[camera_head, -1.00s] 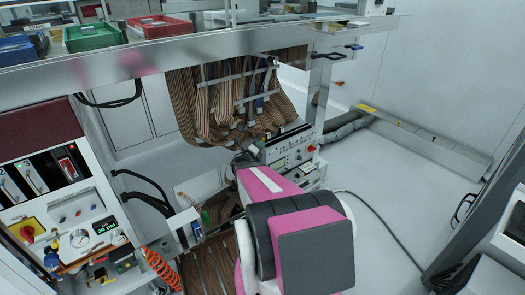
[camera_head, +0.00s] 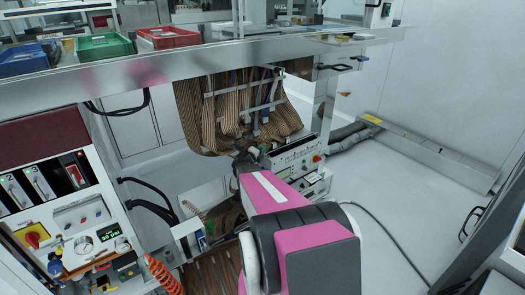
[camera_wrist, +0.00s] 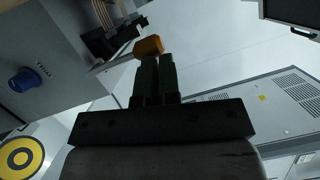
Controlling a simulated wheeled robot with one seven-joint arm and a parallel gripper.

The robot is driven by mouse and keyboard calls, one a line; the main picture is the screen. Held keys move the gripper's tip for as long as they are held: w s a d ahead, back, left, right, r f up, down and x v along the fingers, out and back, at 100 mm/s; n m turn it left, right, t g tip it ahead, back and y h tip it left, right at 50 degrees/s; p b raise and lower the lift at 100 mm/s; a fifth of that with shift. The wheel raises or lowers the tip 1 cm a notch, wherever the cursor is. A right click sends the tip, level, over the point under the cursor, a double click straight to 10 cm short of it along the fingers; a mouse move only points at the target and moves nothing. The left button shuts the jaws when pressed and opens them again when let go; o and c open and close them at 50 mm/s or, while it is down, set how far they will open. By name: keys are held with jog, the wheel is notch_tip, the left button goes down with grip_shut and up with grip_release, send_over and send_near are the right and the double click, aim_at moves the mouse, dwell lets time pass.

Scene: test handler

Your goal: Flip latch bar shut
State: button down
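In the wrist view, a thin light metal bar (camera_wrist: 112,65) runs from a black bracket (camera_wrist: 103,43) on the side of a grey box. It appears to be the latch bar. An orange block (camera_wrist: 149,46) sits near its outer end, just beyond my fingertips. My gripper (camera_wrist: 159,58) has two dark green fingers lying side by side with almost no gap. The orange block is closest to the left finger; I cannot tell whether they touch. In the head view my pink and black arm reaches down under the bench, and I cannot make out the latch bar there.
A steel bench (camera_head: 170,72) with blue, green and red trays crosses above the arm. Brown ribbon cables (camera_head: 235,112) hang beneath it. A control panel (camera_head: 70,215) stands at left with an orange coiled hose (camera_head: 163,272). The floor (camera_head: 400,190) at right is mostly clear.

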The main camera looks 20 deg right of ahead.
jog(key=shift+w+r, duration=0.1)
dwell(0.3)
jog(key=s+a, duration=0.9)
jog(key=shift+a, duration=0.4)
